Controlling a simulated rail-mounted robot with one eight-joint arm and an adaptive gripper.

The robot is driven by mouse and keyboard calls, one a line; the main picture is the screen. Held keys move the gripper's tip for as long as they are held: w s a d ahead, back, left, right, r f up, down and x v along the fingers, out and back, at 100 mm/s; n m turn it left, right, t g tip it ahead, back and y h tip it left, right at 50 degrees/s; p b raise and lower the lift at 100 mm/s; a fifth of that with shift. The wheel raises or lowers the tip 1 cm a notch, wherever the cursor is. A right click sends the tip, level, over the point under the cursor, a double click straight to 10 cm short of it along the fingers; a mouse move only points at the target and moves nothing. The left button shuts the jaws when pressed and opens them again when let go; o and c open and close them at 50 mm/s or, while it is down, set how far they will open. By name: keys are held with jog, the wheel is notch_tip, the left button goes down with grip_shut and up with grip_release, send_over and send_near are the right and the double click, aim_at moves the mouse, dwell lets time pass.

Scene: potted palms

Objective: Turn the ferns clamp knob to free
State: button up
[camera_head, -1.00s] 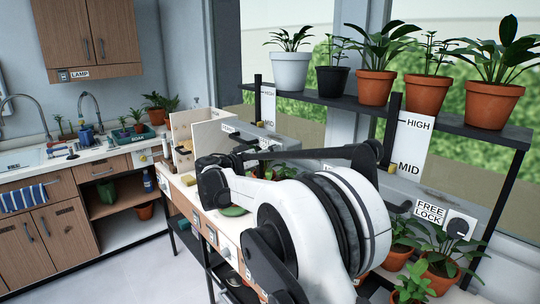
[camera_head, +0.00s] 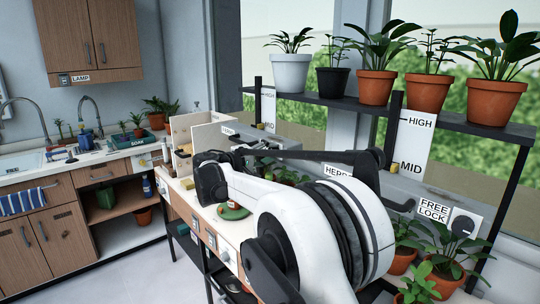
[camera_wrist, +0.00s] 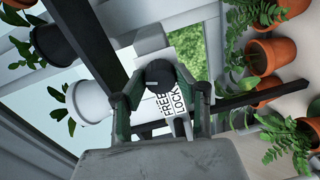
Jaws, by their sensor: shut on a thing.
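A dark round clamp knob (camera_wrist: 160,77) shows in the wrist view, on a pale plate beside a FREE/LOCK label (camera_wrist: 168,110). A pale mark shows on its face; I cannot tell which word it points to. My gripper (camera_wrist: 160,88) has one green-grey finger on each side of the knob and is shut on it. No name for this clamp is readable in the wrist view. In the head view my arm hides the gripper and this knob.
Another dark knob (camera_head: 461,226) with its own FREE/LOCK label (camera_head: 433,210) stands clear at right in the head view. A dark shelf (camera_head: 440,118) holds several pots above. Potted ferns (camera_wrist: 288,140) stand close by at right in the wrist view.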

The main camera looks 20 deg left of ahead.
jog(key=shift+n, duration=1.9)
jog(key=o, duration=1.1)
jog(key=v, duration=1.2)
jog(key=shift+a, duration=0.15)
jog(key=shift+w, duration=0.1)
